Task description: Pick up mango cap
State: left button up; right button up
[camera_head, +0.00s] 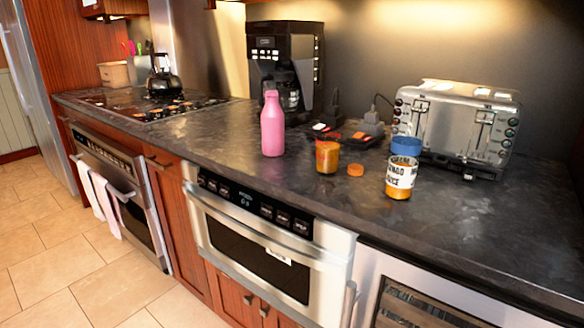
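A small orange cap (355,170) lies on the dark countertop between two containers. To its right stands a bottle (399,178) with orange contents and a white label whose partly legible letters seem to read "mango juice". To the orange cap's left stands a short orange jar (327,156). I cannot tell for certain which cap is the mango cap. Neither of my grippers is in view.
A pink bottle (272,125) stands left of the jar. A steel toaster (455,122) and a black coffee maker (284,65) stand behind. Small dark items lie behind the jar. The countertop (480,225) is clear at the front right. A microwave drawer (265,245) is below, shut.

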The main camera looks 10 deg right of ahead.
aim_at(355, 170)
jog(key=u, duration=1.15)
jog(key=i, duration=1.7)
jog(key=z, duration=2.05)
